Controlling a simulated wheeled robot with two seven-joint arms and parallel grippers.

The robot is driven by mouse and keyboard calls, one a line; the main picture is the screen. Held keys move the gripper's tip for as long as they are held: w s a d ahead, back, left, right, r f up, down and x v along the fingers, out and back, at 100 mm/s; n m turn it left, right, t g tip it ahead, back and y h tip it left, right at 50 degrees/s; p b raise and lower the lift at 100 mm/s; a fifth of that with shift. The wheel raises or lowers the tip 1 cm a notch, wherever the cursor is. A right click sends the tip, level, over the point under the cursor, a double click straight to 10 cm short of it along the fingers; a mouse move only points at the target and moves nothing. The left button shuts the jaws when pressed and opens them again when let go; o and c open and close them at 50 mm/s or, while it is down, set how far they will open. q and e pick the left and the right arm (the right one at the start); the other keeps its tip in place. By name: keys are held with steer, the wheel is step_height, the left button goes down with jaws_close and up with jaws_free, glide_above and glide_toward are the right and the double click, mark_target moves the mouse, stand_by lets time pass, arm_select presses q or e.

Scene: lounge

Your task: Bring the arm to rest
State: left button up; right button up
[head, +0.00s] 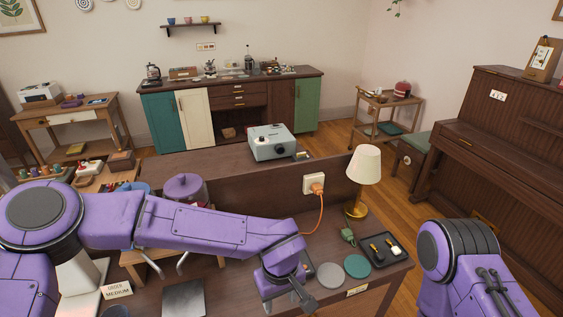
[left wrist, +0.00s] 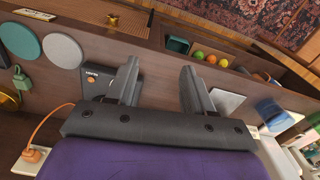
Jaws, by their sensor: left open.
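My left arm (head: 200,225) reaches across the desk from the left in the head view. Its gripper (head: 290,303) hangs low over the front part of the desk, partly hidden by its own wrist. In the left wrist view the two fingers of the left gripper (left wrist: 160,82) stand apart with nothing between them. A small dark device (left wrist: 98,82) with an orange button lies beyond one finger on the desk. My right arm (head: 460,255) shows only in part at the lower right; its gripper is out of view.
Near the left gripper are a grey disc (head: 331,275), a green disc (head: 357,266), a black tray (head: 384,250) and a lamp (head: 364,168). An orange cord (head: 321,209) runs from a socket (head: 314,183). A projector (head: 272,142) stands behind. A sign (head: 117,290) is at front left.

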arm_select(q)
steer(key=s+a+f+n+t+y, duration=0.1)
steer(key=s+a+f+t+y, duration=0.15)
steer(key=a+f, duration=0.55)
steer(key=s+a+f+t+y, duration=0.15)
steer(key=s+a+f, duration=0.25)
steer(key=a+f, duration=0.45)
steer(key=s+a+f+g+h, duration=0.1)
steer(key=s+a+f, duration=0.3)
steer(key=s+a, duration=1.05)
step_height(320, 180, down, 12)
steer(key=d+b, duration=0.1)
steer(key=b, duration=1)
steer(key=shift+w+d+r+n, duration=0.15)
steer(key=shift+n, duration=0.25)
arm_select(e)
step_height(320, 180, down, 11)
steer(key=shift+f, duration=0.2)
